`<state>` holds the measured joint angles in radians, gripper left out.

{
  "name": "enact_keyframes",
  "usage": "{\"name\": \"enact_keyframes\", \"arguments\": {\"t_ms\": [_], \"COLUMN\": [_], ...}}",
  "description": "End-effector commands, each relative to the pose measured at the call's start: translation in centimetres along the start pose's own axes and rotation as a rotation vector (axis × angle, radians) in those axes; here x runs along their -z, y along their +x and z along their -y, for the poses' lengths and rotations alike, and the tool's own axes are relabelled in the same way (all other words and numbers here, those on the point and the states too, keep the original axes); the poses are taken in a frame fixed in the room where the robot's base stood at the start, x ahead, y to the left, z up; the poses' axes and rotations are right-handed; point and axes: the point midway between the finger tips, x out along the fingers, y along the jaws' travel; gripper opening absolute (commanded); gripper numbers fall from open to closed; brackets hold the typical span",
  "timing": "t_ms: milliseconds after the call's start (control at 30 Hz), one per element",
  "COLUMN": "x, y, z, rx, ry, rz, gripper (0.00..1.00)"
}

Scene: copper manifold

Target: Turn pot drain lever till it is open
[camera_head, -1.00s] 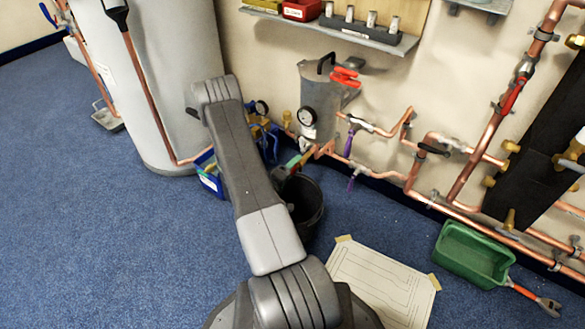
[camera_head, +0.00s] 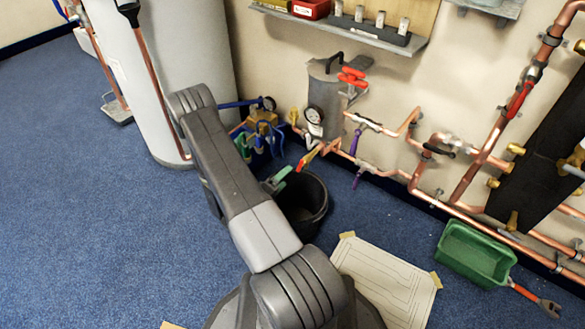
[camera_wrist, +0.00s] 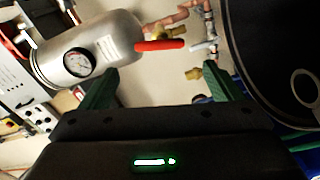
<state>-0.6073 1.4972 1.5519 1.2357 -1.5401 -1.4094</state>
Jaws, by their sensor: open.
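The pot (camera_head: 325,98) is a grey steel cylinder with a round gauge, mounted on the wall. It also shows in the wrist view (camera_wrist: 108,38), lying sideways in the picture. The drain lever, with a red handle (camera_wrist: 160,44) and a brass valve body beside it, is close to the pot's end. In the head view the small red lever (camera_head: 306,160) is below the pot, above the black bucket. My gripper (camera_wrist: 163,80) is open, with green fingers apart and nothing between them. The lever is ahead of the fingertips and appears apart from them. In the head view my arm partly hides the gripper (camera_head: 278,179).
The black bucket (camera_head: 322,208) stands on the floor below the lever. Copper pipes (camera_head: 398,178) with a purple-handled valve run right of the pot. A blue and brass gauge set (camera_head: 262,130) is left. A shelf (camera_head: 360,36) is above. Blue floor is clear at left.

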Motion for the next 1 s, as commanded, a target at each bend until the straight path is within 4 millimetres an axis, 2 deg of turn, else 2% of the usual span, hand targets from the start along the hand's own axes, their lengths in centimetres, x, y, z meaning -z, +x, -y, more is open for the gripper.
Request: {"name": "enact_keyframes", "arguments": {"t_ms": [100,300,667,867,1000], "x": [0.1,0.0,0.0,-0.8,-3.3], "y": [-2.2,-4.3,-4.8,-3.7,-0.9], "z": [-0.1,0.0,0.1,0.5,2.1], "rx": [0.001,0.001,0.0,0.043,0.176], "ry": [-0.003,-0.001,0.0,0.045,0.202], "rz": [-0.003,-0.001,0.001,0.042,0.182], "gripper": [0.85,0.85,0.85,0.5,0.23]}}
